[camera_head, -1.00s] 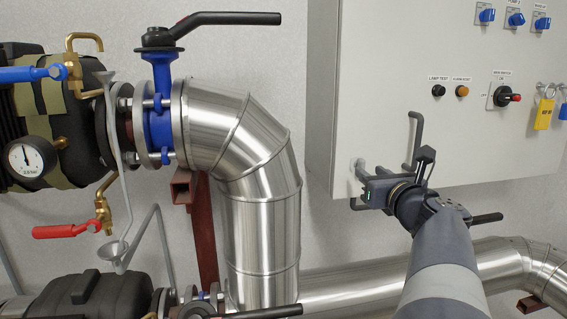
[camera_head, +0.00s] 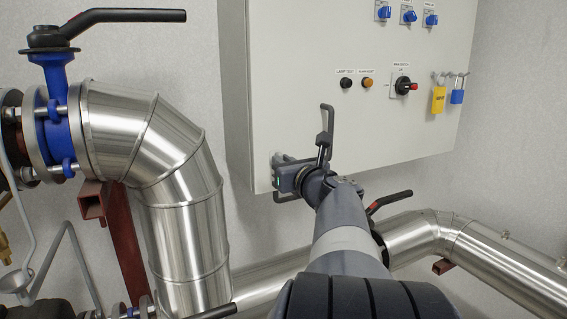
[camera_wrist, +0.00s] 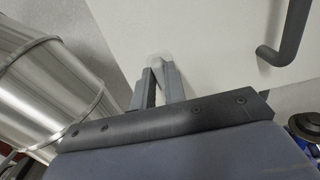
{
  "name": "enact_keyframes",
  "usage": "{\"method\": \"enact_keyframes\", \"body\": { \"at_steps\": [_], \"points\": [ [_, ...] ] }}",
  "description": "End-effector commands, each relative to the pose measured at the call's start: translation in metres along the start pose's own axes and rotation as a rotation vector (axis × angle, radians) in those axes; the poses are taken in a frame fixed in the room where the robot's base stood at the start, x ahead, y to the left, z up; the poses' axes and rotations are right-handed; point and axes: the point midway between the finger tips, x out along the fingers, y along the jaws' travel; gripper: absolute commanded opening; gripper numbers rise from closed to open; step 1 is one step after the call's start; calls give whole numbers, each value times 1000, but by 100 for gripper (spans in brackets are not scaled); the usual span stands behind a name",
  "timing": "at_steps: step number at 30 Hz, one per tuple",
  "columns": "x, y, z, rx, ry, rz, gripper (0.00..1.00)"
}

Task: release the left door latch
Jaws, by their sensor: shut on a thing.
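The grey control cabinet (camera_head: 290,60) hangs on the wall, its lower left corner just beside my gripper. My gripper (camera_head: 277,162) is at the left door latch, low on the cabinet front near that corner. In the wrist view, my gripper (camera_wrist: 163,74) has its two fingers closed on the small light grey latch (camera_wrist: 158,61) against the pale panel. The fingers hide most of the latch, so I cannot tell how far it is turned. A dark bar door handle (camera_head: 330,128) stands just right of my gripper, and it also shows in the wrist view (camera_wrist: 293,35).
A large silver pipe bend (camera_head: 165,150) stands left of the cabinet, and another silver pipe (camera_head: 410,238) runs below it. A black-handled valve (camera_head: 390,200) is under the cabinet.

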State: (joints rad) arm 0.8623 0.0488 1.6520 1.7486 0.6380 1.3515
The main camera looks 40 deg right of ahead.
Motion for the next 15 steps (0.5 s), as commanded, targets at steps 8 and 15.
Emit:
{"method": "enact_keyframes", "body": {
  "at_steps": [8, 15],
  "points": [
    [0, 0, 0, -3, 0, 0, 0],
    [0, 0, -2, -61, -1, 0, 0]
  ]
}}
